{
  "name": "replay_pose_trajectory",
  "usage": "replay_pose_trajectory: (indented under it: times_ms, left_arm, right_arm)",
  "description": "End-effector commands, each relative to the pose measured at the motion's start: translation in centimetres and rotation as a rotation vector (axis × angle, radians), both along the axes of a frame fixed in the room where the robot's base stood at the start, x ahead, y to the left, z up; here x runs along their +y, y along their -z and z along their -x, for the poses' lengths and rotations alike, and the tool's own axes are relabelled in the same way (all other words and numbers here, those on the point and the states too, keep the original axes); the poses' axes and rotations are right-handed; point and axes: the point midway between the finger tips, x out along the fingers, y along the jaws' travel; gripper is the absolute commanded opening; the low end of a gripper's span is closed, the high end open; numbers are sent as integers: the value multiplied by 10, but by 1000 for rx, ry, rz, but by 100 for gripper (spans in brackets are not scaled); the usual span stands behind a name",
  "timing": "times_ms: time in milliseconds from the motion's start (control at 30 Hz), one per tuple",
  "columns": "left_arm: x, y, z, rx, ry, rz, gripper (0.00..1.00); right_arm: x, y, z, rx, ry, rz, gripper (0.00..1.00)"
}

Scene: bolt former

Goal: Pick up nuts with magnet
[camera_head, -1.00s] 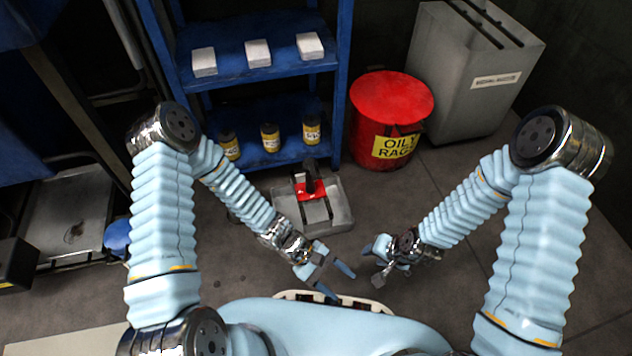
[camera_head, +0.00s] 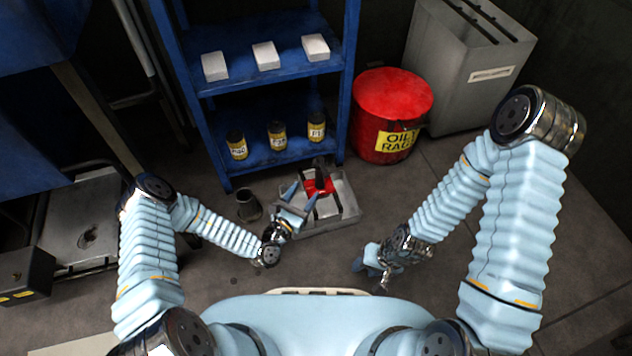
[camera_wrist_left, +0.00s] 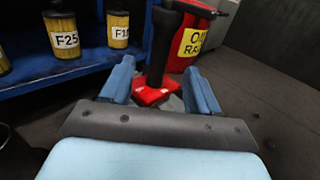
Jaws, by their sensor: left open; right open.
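The magnet tool has a red base (camera_head: 318,187) and a black upright handle (camera_head: 319,165). It stands in a grey metal tray (camera_head: 345,214) on the floor before the blue shelf. In the left wrist view its red base (camera_wrist_left: 152,93) and black handle (camera_wrist_left: 162,45) show beyond and between my fingers. My left gripper (camera_head: 298,195) is open, at the tray's left side, pointing at the magnet, with nothing between its fingers. It also shows in the left wrist view (camera_wrist_left: 160,90). My right gripper (camera_head: 368,266) is open and low, right of and nearer than the tray. I see no nuts clearly.
The blue shelf (camera_head: 270,80) holds white boxes (camera_head: 265,55) and labelled yellow-black jars (camera_head: 278,136). A red oily rags bin (camera_head: 392,105) and a grey cabinet (camera_head: 465,70) stand right. A dark cup-like object (camera_head: 248,206) stands left of the tray. Floor right of the tray is clear.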

Motion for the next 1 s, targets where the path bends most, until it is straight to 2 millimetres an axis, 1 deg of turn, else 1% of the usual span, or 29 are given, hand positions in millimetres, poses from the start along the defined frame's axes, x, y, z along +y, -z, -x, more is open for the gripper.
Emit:
replay_pose_trajectory:
  times_ms: [33,133,200,367,533,633,733,933,967,1000]
  left_arm:
    - [-6,2,-10,-2,2,-2,61]
    - [-14,2,-27,-1,2,0,61]
    - [-19,2,-35,-1,3,0,61]
    - [-25,3,-46,0,3,0,61]
    - [-38,10,-68,0,4,1,61]
    - [-45,9,-81,-1,5,0,61]
    - [-48,8,-87,0,4,0,61]
    - [-48,7,-88,1,4,0,61]
    - [-48,7,-88,1,4,0,58]
    - [-48,7,-88,1,4,0,52]
  right_arm:
    - [0,4,0,0,0,-1,40]
    - [1,7,0,1,0,-1,40]
    - [1,8,0,1,0,-2,40]
    - [1,11,0,1,-1,-2,40]
    - [2,21,0,4,-3,-5,40]
    - [3,23,0,4,-3,-6,40]
    - [3,24,1,4,-3,-7,40]
    - [3,23,1,4,-3,-7,40]
    - [3,23,1,4,-3,-7,40]
    - [3,23,1,4,-3,-7,40]
